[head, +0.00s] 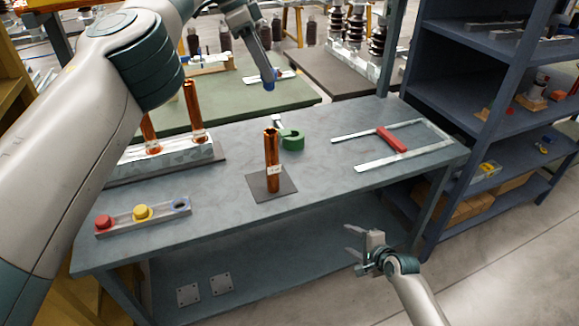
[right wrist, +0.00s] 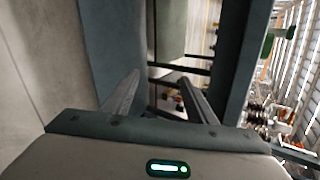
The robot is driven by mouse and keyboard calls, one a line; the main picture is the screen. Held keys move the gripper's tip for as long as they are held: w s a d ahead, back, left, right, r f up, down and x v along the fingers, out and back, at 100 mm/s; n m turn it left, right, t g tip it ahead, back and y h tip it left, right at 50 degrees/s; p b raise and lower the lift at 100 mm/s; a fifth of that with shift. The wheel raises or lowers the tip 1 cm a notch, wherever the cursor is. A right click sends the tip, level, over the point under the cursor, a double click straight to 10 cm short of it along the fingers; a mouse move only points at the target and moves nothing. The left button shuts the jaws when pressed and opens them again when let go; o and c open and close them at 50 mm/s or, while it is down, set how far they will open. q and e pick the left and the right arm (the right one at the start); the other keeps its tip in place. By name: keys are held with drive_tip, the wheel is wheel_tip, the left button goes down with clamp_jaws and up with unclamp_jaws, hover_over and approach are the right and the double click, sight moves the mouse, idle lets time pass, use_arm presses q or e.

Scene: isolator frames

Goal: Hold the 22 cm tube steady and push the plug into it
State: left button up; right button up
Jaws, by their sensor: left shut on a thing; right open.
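A copper tube (head: 272,165) with a pale label stands upright on a dark square mat (head: 261,192) in the middle of the table; the label is too small to read. My left gripper (head: 266,76) is above and behind the tube, pointing down, shut on a small blue plug (head: 269,86). The plug is apart from the tube, whose top looks open. My right gripper (head: 362,243) is open and empty, in front of the table's edge, right of and lower than the tube. Its spread fingers (right wrist: 158,98) show in the right wrist view with nothing between them.
A plug holder (head: 160,216) with a red plug (head: 104,221), a yellow plug (head: 141,212) and an empty socket lies front left. More copper tubes (head: 194,108) stand in a rack behind. A green ring-shaped tool (head: 291,139) and a red-handled frame (head: 391,140) lie to the right.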

drive_tip(key=w+a+r+m+t+y, duration=0.1)
drive_tip(key=w+a+r+m, duration=0.15)
drive_tip(key=r, duration=0.55)
drive_tip(key=w+a+r+m+t+y, duration=0.15)
drive_tip(key=a+r, duration=0.25)
drive_tip(key=r, duration=0.4)
drive_tip(key=m+t+y, duration=0.2)
drive_tip(key=m+y, duration=0.2)
drive_tip(key=m, duration=0.6)
approach(272, 162)
wheel_tip(272, 162, up, 3)
drive_tip(key=w, duration=0.3)
drive_tip(key=shift+a+f+h, duration=0.1)
drive_tip(key=shift+a+h, duration=0.15)
drive_tip(key=shift+a, duration=0.2)
drive_tip(key=x, duration=1.2)
drive_tip(key=shift+c, duration=0.7)
